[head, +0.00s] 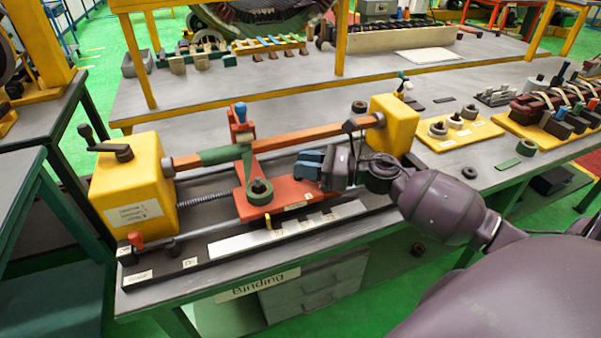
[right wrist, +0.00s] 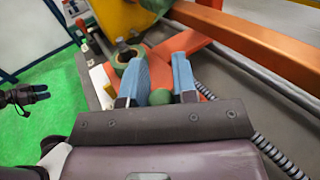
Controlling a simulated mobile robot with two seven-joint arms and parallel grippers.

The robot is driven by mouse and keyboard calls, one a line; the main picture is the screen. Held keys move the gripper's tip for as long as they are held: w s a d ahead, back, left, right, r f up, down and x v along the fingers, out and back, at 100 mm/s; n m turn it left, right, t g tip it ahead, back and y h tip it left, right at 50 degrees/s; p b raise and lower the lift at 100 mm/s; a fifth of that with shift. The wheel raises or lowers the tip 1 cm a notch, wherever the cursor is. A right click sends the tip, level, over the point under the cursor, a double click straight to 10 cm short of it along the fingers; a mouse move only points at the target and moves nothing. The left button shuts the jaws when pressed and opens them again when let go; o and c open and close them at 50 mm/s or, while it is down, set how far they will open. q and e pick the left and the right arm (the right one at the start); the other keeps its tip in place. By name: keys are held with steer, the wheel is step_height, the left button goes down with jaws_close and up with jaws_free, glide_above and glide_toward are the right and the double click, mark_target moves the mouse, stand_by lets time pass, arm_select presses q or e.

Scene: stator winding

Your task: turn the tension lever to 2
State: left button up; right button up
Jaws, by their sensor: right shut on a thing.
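My right gripper (head: 312,165) is at the right end of the orange carriage (head: 283,198), its blue fingers pointing left. In the right wrist view its two blue fingers (right wrist: 160,82) stand either side of a green ball knob (right wrist: 160,97), which I take to be the tension lever's. The gripper is shut on it; in the head view the gripper hides the lever. A pale scale plate (head: 240,243) with small labels lies in front of the carriage; its numbers are too small to read. My left gripper (right wrist: 30,94) seems to show at the left edge of the right wrist view, away from the carriage.
A brown bar wrapped partly in green (head: 290,142) runs above the carriage between two yellow end blocks (head: 132,190) (head: 395,122). A green tape roll (head: 259,191) sits on the carriage. A red-knobbed lever (head: 136,241) stands at the front left. Yellow part trays (head: 458,134) lie to the right.

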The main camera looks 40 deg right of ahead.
steer(key=shift+d+f+n+g+y+b, duration=0.1)
steer(key=shift+f+n+g+y+b, duration=0.2)
steer(key=shift+g+b, duration=0.1)
steer(key=shift+r, duration=0.25)
arm_select(q)
steer(key=shift+w+d+r, duration=0.1)
steer(key=shift+w+d, duration=0.1)
steer(key=shift+w, duration=0.55)
steer(key=shift+s, duration=0.1)
arm_select(e)
steer(key=o, duration=0.8)
arm_select(q)
steer(key=shift+s+a, duration=0.1)
steer(key=shift+s, duration=0.05)
